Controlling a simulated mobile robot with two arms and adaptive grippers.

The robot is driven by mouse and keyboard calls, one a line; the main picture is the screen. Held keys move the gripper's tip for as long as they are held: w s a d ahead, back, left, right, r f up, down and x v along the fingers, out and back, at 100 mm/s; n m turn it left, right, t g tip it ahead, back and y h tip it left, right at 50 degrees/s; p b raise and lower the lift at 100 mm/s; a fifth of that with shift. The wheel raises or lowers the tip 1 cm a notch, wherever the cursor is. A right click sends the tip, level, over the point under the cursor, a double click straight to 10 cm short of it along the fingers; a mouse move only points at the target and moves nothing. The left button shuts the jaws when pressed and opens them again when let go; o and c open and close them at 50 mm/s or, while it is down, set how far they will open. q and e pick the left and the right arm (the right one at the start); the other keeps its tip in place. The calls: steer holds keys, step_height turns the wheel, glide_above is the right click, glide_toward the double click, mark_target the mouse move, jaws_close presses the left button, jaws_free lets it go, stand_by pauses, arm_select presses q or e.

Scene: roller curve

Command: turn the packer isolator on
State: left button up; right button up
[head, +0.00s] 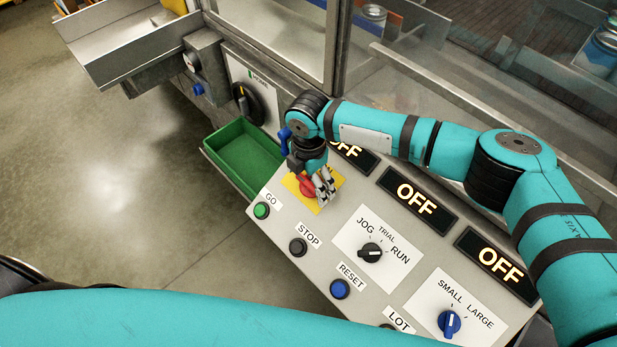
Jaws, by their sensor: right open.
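A black rotary knob (243,103) with a yellow pointer mark sits on a white plate on the machine's side, up and left of the control panel. The pointer stands nearly upright in the picture. My right gripper (325,188) is open and empty, above the red button (305,186) on its yellow plate, partly covering it. I cannot tell whether it touches the button. The gripper is down and right of the knob. My left gripper is out of view.
The control panel (322,238) has a green GO button (261,210), STOP, RESET and selector knobs. Its displays (416,203) read OFF. A green bin (243,158) sits below the black knob. A grey box with a blue button (198,89) is left of it. Glass guards stand behind.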

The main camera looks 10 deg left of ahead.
steer(key=c, duration=1.2)
steer(key=shift+o, duration=0.2)
